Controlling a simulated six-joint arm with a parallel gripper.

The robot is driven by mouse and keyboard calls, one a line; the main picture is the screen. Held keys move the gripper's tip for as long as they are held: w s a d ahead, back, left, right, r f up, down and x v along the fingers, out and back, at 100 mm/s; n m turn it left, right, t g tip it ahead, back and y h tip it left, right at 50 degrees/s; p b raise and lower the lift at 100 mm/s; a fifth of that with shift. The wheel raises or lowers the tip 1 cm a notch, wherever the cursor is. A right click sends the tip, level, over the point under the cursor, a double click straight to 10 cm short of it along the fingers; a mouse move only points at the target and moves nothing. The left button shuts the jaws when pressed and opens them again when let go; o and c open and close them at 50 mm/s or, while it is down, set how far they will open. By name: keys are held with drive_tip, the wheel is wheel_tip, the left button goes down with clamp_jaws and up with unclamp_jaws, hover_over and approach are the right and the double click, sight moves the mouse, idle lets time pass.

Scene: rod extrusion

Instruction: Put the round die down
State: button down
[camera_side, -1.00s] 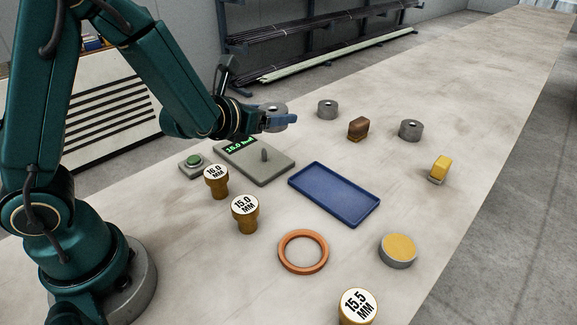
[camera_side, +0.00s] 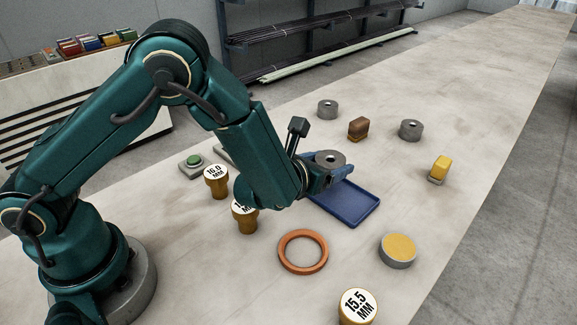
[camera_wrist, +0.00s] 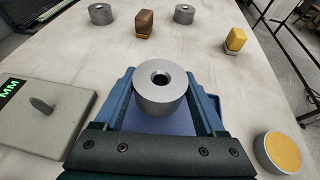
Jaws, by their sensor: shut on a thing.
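The round die (camera_side: 330,158), a grey metal cylinder with a hole in its top, is held upright between the jaws of my gripper (camera_side: 327,168). In the wrist view the die (camera_wrist: 160,98) sits between the two blue fingers of my gripper (camera_wrist: 161,92), which are shut on it. The die is over the blue tray (camera_side: 358,215), whose far left part is hidden by my gripper and arm. The tray floor (camera_wrist: 160,124) shows below the die in the wrist view. The die seems to be above the tray; the exact gap cannot be told.
Two more grey cylinders (camera_side: 327,109) (camera_side: 410,130), a brown block (camera_side: 358,129) and a yellow block (camera_side: 440,168) stand beyond the tray. An orange ring (camera_side: 303,251), a yellow-topped puck (camera_side: 398,250) and gold plugs marked in MM (camera_side: 358,305) are nearer. A measuring plate with a peg (camera_wrist: 41,105) is left.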

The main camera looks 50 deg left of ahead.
drive_tip(key=shift+f, duration=1.9)
drive_tip(key=shift+f, duration=0.1)
drive_tip(key=shift+f, duration=0.1)
unclamp_jaws()
